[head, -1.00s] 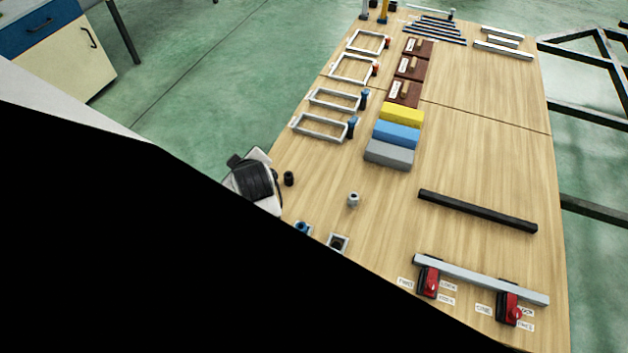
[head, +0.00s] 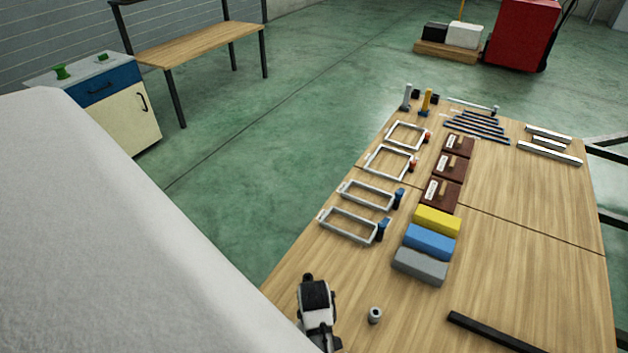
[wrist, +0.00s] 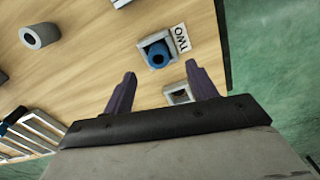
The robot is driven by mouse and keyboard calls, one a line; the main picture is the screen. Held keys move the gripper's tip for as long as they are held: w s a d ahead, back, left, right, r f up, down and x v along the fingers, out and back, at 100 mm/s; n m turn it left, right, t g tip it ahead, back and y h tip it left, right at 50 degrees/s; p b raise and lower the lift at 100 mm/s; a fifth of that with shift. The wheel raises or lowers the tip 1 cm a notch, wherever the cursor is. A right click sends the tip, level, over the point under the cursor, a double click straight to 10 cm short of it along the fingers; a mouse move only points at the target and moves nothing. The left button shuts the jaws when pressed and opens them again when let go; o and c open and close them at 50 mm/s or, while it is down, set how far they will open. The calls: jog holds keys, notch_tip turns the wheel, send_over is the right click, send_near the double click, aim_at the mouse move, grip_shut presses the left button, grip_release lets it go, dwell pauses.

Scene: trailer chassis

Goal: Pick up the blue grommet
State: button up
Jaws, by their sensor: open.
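The blue grommet (wrist: 157,53) sits in a small grey square holder (wrist: 146,41) beside a label reading TWO in the wrist view. My gripper (wrist: 160,69) is open and empty, its two dark fingers pointing toward the holder, one on each side of the grommet in the picture. The grommet appears beyond the fingertips and apart from them. The end of my arm (head: 318,310) shows low in the head view, over the near left edge of the table; the grommet is not visible there.
A second square holder (wrist: 179,95) lies between the fingers, near the right one. A grey hollow cylinder (wrist: 41,36) stands to the left and also shows in the head view (head: 375,315). Yellow, blue and grey blocks (head: 429,243) and rectangular frames (head: 351,226) stand farther along the table (head: 520,270).

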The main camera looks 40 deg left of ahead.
jog(key=shift+w+a+f+p, duration=0.1)
jog(key=shift+a+f+p, duration=0.1)
jog(key=shift+f, duration=1.7)
jog(key=shift+w+a+f+p, duration=0.1)
jog(key=shift+a+f+p, duration=0.1)
jog(key=shift+f, duration=1.7)
jog(key=c, duration=1.1)
jog(key=shift+r, duration=0.1)
